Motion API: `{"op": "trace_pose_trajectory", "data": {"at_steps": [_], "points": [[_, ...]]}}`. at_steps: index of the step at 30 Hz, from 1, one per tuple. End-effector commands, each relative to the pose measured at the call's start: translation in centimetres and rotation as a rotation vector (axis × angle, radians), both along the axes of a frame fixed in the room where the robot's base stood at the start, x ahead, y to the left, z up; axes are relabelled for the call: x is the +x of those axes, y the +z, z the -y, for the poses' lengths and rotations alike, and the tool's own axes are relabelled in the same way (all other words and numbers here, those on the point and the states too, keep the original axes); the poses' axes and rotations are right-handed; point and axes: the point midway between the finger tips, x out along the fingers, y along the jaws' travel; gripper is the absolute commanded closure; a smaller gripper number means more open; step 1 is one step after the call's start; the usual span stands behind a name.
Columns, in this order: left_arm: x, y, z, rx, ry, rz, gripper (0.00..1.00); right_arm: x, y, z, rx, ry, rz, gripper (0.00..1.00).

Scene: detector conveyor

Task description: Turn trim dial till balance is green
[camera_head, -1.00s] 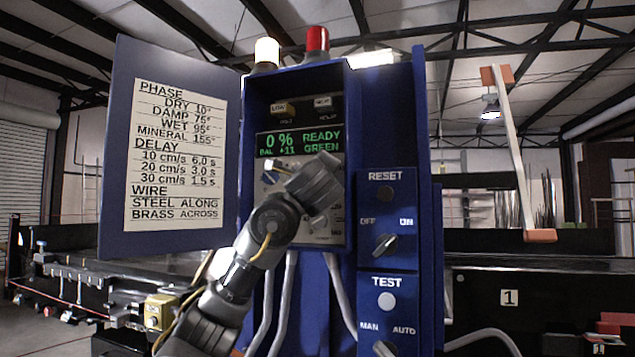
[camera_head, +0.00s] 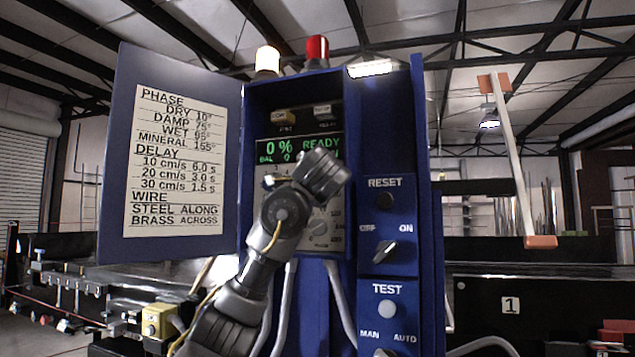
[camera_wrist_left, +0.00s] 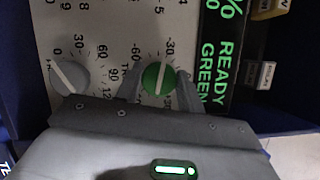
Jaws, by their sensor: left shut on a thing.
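The trim dial (camera_wrist_left: 157,78) is a round green knob with a white pointer line, on the pale panel of the blue cabinet. The fingers of my left gripper (camera_wrist_left: 157,88) are shut on it, one on each side. In the head view my left wrist and gripper hide the dial. The display (camera_head: 290,149) has green text reading 0 %, READY and BAL 0. Its right lower part is covered by my gripper in the head view. The wrist view shows READY GREEN on the display (camera_wrist_left: 222,50). My right gripper is not in view.
RESET and TEST controls with an OFF/ON switch (camera_head: 385,252) are to the right. An open cabinet door (camera_head: 112,150) with a printed chart stands at the left. White and red lamps (camera_head: 317,50) top the cabinet.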

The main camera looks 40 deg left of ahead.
Motion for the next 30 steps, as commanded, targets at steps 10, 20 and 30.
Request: {"op": "trace_pose_trajectory", "data": {"at_steps": [10, 20, 30], "points": [[0.0, 0.0, 0.0, 0.001, 0.0, 0.0, 0.49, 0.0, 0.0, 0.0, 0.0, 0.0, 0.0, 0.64], [-0.1, 0.0, 0.0, 0.001, 0.0, 0.0, 0.41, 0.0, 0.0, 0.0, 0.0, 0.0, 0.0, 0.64], [-3.6, -0.7, 3.3, 0.003, -0.004, 0.003, 0.41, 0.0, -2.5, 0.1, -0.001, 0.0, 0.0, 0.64]]}}
